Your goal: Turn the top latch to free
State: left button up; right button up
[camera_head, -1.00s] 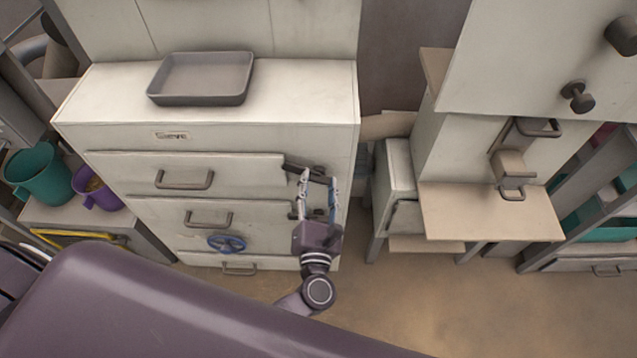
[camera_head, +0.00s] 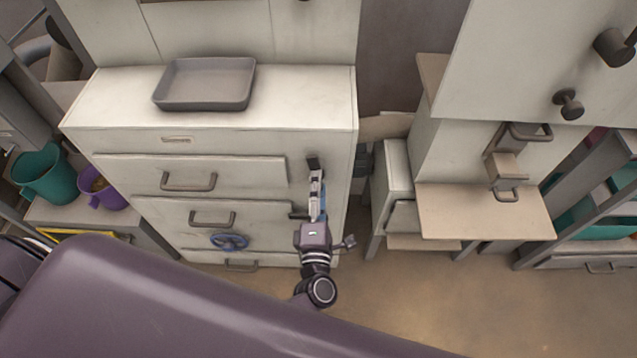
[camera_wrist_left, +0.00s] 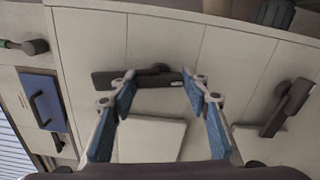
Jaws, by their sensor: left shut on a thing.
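The top latch (camera_head: 313,162) is a dark bar on the right side of the drawer cabinet's front. It stands about upright in the head view, its upper end showing above my fingers. In the left wrist view the latch (camera_wrist_left: 140,78) runs across between my fingertips. My left gripper (camera_head: 317,177) is shut on it, with a blue-padded finger on either side in the wrist view (camera_wrist_left: 159,77). Its lower part is partly hidden by the fingers. A second dark latch (camera_wrist_left: 288,107) shows at the right of the wrist view, apart from the gripper. My right gripper is not in view.
The cabinet has drawers with handles (camera_head: 188,182) and a blue handwheel (camera_head: 229,241) left of the gripper. A grey tray (camera_head: 204,84) lies on top. A beige shelf (camera_head: 485,212) juts out at the right, with open floor (camera_head: 430,310) in front.

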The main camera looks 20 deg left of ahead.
pick_arm(q)
jog(key=shift+m+p, duration=0.3)
jog(key=shift+m, duration=0.7)
jog(key=o, duration=1.2)
jog(key=shift+c, duration=0.2)
jog(key=shift+s, duration=0.1)
jog(key=v, duration=1.2)
